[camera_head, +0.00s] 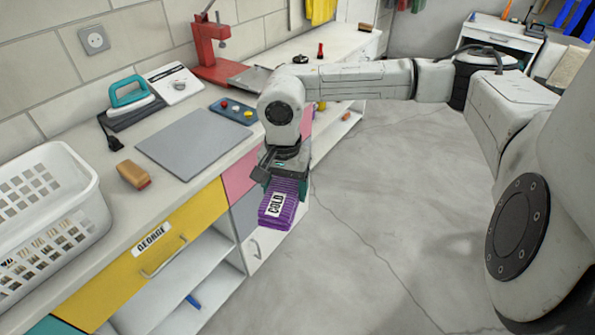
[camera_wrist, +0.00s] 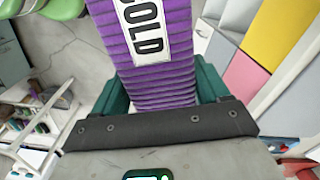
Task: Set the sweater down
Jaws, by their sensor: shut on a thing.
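The sweater is a folded purple ribbed bundle (camera_head: 278,212) with a white label reading "COLD". My gripper (camera_head: 284,184) is shut on it and holds it in the air in front of the counter's drawers, near the pink and grey fronts. In the wrist view the sweater (camera_wrist: 162,78) runs upward between the green fingers of my gripper (camera_wrist: 163,88), its label at the top. Its far end is out of the wrist view.
The white counter (camera_head: 100,205) bears a white basket (camera_head: 70,230), a brown brush (camera_head: 133,174), a grey flat plate (camera_head: 197,142), a teal iron (camera_head: 130,92) and a red press (camera_head: 212,48). A yellow drawer (camera_head: 120,272) reads "GEORGE", with open shelves below. Grey floor (camera_head: 380,230) is clear at the right.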

